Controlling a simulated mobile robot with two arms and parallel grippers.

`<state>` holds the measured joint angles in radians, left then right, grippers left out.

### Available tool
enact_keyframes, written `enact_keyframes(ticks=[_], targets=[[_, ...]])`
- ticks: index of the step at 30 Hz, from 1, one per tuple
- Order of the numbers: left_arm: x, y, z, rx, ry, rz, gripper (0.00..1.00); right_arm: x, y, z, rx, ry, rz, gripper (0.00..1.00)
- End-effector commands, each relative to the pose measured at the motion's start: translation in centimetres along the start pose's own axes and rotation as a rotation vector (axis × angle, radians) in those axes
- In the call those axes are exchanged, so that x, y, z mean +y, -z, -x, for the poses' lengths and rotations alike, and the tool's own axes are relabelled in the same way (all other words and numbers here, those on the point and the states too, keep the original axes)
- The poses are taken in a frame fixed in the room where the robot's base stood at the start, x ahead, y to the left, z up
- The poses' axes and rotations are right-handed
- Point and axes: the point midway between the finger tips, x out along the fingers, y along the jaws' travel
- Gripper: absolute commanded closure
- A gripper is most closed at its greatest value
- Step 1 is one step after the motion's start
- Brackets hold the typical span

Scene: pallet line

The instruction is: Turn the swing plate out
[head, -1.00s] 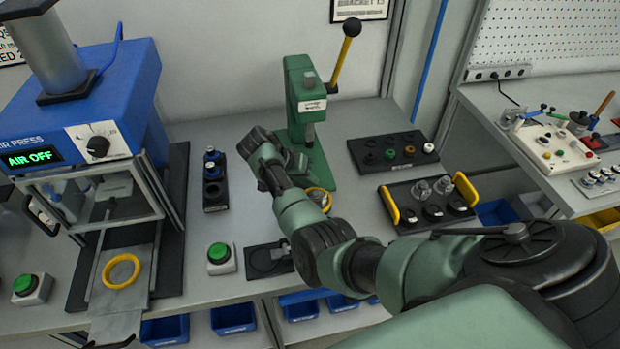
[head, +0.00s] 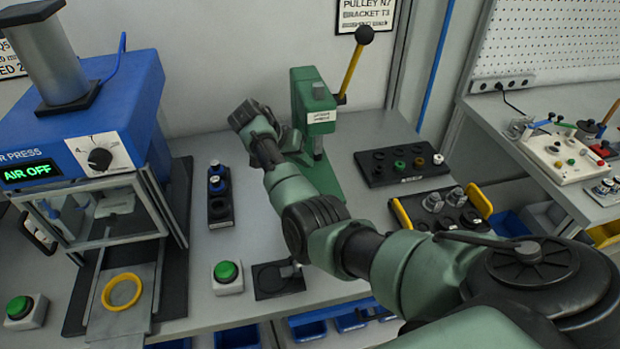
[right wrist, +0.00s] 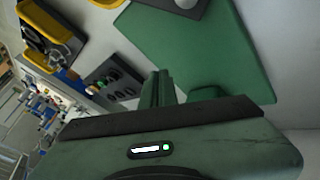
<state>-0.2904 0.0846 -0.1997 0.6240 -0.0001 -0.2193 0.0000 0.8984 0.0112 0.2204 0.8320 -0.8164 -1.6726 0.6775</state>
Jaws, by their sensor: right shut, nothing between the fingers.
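The green lever press (head: 316,110) stands on the bench near the back wall, with a green base. That base fills the middle of the right wrist view (right wrist: 195,50). I cannot pick out the swing plate for certain; my right arm covers the area in front of the press base. My right gripper (head: 293,142) is at the left side of the press, partly hidden by my own wrist. In the right wrist view its fingers (right wrist: 178,88) overlap the green base, shut and empty; I cannot tell whether they touch anything. My left gripper is out of view.
The blue air press (head: 90,110) reads AIR OFF, with a yellow ring (head: 122,292) on its front slide. A green button (head: 227,273) and a black plate (head: 278,280) lie nearer. Right of the press are a black tray (head: 375,180) and a yellow-handled tray (head: 455,225).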

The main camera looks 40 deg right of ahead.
Motion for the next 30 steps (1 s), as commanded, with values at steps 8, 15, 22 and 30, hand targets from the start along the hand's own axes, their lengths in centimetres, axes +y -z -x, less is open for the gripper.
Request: enact_keyframes(ticks=[8,15,22,30], targets=[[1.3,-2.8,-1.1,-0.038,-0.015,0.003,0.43,-0.6,1.5,2.0,0.0,0.0,0.0,1.0],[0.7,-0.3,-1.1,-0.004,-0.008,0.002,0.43,-0.5,1.6,2.2,0.0,0.0,0.001,1.0],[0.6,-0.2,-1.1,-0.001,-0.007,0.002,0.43,-0.5,1.6,2.1,0.0,0.0,0.001,1.0],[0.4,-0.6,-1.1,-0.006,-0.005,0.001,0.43,-0.5,1.6,2.1,0.0,0.0,0.001,1.0]])
